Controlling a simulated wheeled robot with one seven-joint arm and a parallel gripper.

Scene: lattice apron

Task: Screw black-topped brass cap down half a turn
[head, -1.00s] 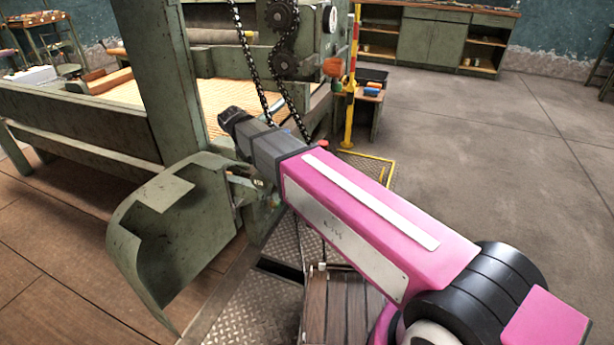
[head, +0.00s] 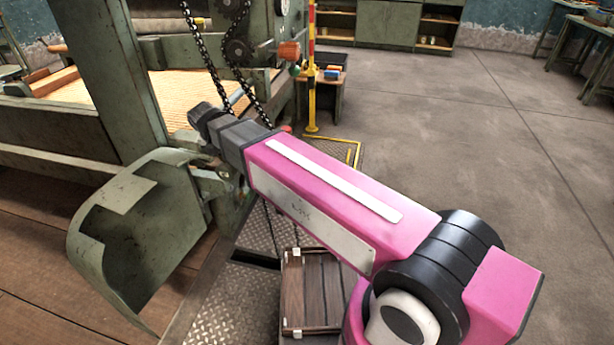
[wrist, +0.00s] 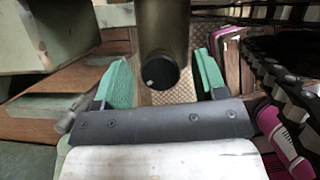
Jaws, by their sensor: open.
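The black-topped brass cap (wrist: 160,73) shows in the wrist view as a dull brass cylinder with a round black end and a small pale spot on it. My gripper (wrist: 162,82) is open, with one green finger on each side of the cap. Gaps show between the cap and both fingers, and I see no contact. How far the fingers reach along the cap is hard to tell. In the head view I cannot make out the cap or the fingers near the dark end of my arm.
A curved green metal guard (head: 140,235) stands left of my arm. Black chains (head: 200,60) hang from the green machine just behind it. A wooden crate (head: 312,290) sits below my arm. A yellow-and-red post (head: 311,75) stands beyond. Open floor lies to the right.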

